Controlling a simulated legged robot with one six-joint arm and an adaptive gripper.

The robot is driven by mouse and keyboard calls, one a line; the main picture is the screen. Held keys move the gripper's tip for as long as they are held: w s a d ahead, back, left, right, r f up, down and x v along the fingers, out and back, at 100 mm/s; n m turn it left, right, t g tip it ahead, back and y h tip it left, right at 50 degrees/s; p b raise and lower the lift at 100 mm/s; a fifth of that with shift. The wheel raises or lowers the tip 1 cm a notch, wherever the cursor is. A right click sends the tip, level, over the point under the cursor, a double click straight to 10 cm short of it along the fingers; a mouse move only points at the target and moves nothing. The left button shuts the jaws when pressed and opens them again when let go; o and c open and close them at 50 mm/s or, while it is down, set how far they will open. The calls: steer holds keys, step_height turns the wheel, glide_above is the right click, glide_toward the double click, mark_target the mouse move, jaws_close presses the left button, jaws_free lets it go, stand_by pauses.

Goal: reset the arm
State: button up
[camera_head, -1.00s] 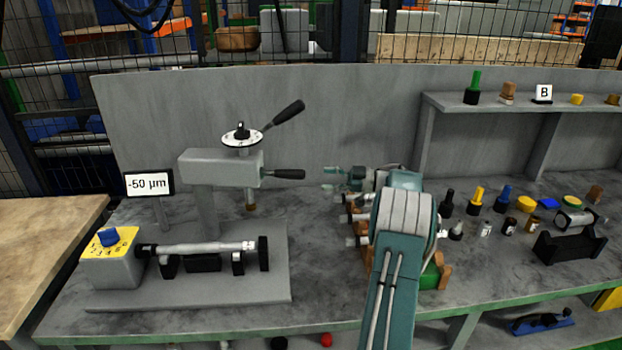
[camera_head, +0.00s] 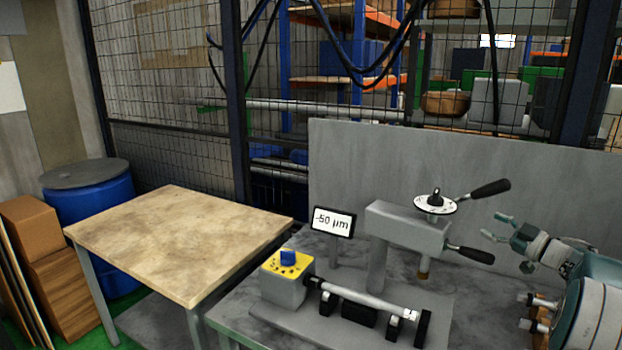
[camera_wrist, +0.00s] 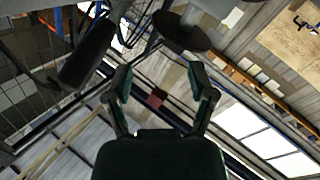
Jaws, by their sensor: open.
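My gripper (camera_head: 498,229) is at the right of the head view, its two fingers spread apart with nothing between them. It is just right of the grinder's two black-handled levers (camera_head: 489,189) and apart from them in that view. In the wrist view my gripper (camera_wrist: 162,92) is also open and empty, and it points up toward the ceiling. A dark lever handle (camera_wrist: 88,52) and a dark round disc (camera_wrist: 182,30) show close to the fingers there. My arm runs off the right edge of the head view.
The grinder holds a metal cylinder (camera_head: 370,302) beside a yellow-topped box with a blue knob (camera_head: 288,258). A display (camera_head: 333,222) reads -50 µm. A bare wooden table (camera_head: 180,240) stands left, with a blue barrel (camera_head: 95,200) and brown boxes (camera_head: 60,290) beyond. A grey panel (camera_head: 480,160) stands behind the grinder.

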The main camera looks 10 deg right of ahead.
steer(key=w+a+r+m+t+h, duration=0.2)
steer(key=w+a+r+m+h, duration=0.2)
steer(key=a+r+h, duration=0.45)
steer(key=s+a+r+m+g+h, duration=0.2)
steer(key=s+a+r+m+h, duration=0.15)
steer(key=a, duration=0.45)
steer(key=s+a+f+g+y, duration=0.1)
steer(key=s+a+f+g, duration=0.3)
steer(key=s+a+f, duration=0.2)
steer(key=s+a+f+m+g+y, duration=0.1)
steer(key=s+a+f+g+y, duration=0.1)
steer(key=s+a+f, duration=0.4)
steer(key=s+a+f+m+g+y, duration=0.1)
steer(key=s+a+f+g, duration=0.4)
steer(key=s+a, duration=0.7)
steer(key=s+f+y, duration=0.1)
steer(key=s, duration=0.5)
steer(key=shift+s+a+g, duration=0.25)
steer(key=shift+a+g, duration=0.05)
steer(key=shift+a, duration=0.05)
steer(key=shift+r, duration=0.1)
